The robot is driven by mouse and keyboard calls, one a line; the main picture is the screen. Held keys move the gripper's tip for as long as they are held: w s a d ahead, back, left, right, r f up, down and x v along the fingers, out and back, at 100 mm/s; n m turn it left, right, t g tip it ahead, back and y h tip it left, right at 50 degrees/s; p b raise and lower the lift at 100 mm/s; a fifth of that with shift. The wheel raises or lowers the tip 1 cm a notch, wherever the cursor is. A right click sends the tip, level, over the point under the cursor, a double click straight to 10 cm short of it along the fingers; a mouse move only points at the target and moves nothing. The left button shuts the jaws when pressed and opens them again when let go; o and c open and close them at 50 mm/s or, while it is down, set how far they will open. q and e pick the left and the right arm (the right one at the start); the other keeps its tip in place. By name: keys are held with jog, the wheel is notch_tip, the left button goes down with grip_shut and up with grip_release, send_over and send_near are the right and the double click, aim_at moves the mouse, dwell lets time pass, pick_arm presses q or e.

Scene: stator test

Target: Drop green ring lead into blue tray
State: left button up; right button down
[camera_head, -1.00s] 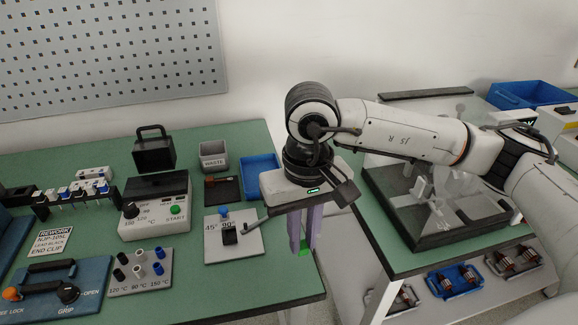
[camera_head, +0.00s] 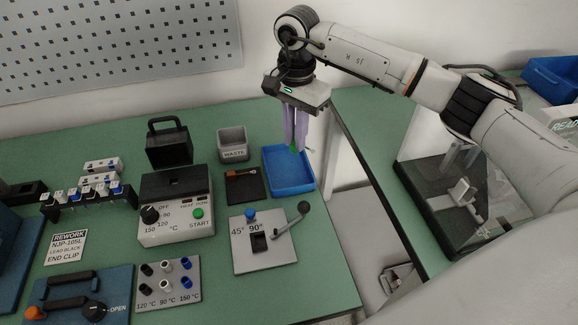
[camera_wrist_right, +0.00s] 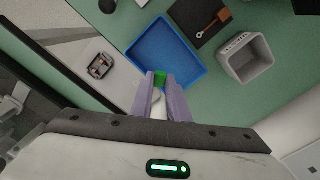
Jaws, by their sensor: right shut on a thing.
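My right gripper (camera_head: 295,147) is shut on the green ring lead (camera_head: 293,148), which shows as a small green piece between the purple fingertips. In the right wrist view the green ring lead (camera_wrist_right: 160,78) shows at the fingertips with a pale part behind it. The gripper is above the blue tray (camera_head: 288,186), over its back right part as seen from the head. In the right wrist view the blue tray (camera_wrist_right: 172,50) lies below and just beyond the fingertips and looks empty. The height above it is hard to tell. My left gripper is not in view.
The grey waste bin (camera_head: 233,153) and a dark mat (camera_head: 245,187) with an orange-handled tool stand left of the tray. A lever plate (camera_head: 262,258) is in front. The bench edge and a gap lie right of the tray.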

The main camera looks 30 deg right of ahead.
notch_tip(320, 180, down, 4)
jog(key=shift+f+b, duration=0.15)
jog(key=shift+b, duration=0.85)
jog(key=c, duration=1.6)
grip_release()
jog(key=shift+c, duration=0.2)
notch_tip(320, 180, up, 10)
jog(key=shift+r+b, duration=0.2)
jog(key=shift+b, duration=0.25)
